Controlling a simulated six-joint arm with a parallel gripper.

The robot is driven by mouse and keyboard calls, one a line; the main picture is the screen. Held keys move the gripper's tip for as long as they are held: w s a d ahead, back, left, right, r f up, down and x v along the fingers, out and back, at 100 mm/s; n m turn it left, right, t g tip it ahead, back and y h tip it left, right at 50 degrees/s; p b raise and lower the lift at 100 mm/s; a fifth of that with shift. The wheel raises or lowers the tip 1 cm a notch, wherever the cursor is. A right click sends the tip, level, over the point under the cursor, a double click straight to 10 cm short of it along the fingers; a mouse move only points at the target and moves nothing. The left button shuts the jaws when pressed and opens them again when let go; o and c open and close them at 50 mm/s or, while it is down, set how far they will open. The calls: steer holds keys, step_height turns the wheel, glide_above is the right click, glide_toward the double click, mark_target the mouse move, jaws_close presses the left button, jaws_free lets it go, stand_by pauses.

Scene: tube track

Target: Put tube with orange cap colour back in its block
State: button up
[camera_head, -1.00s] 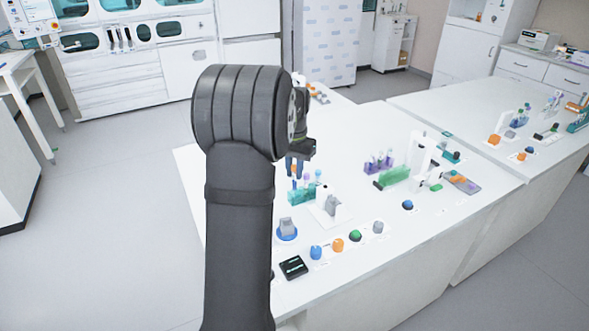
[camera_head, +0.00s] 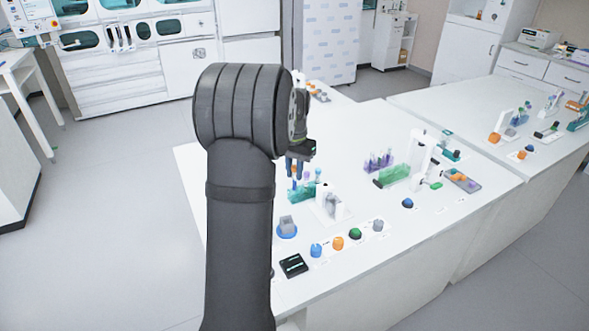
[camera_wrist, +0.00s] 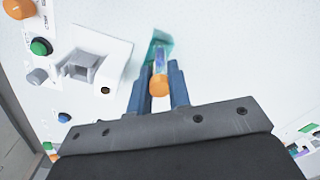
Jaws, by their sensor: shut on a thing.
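My gripper (camera_wrist: 160,93) is shut on the tube with the orange cap (camera_wrist: 159,86); its blue fingers stand on either side of the cap. In the wrist view the clear tube points away from the camera toward the teal block (camera_wrist: 163,42). In the head view my gripper (camera_head: 293,168) is above the teal block (camera_head: 303,194), which has other tubes in it. I cannot tell whether the tube's lower end is inside the block or above it.
A white stand with a grey piece (camera_head: 331,206) is right beside the teal block. Orange (camera_head: 338,243), green and blue knobs line the table's front. A green block (camera_head: 392,176) and a purple rack (camera_head: 378,162) stand farther right.

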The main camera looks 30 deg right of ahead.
steer(key=shift+f, duration=0.65)
steer(key=shift+f, duration=0.45)
steer(key=o, duration=0.9)
step_height(320, 180, up, 18)
steer(key=shift+f, duration=0.25)
stand_by(0.3)
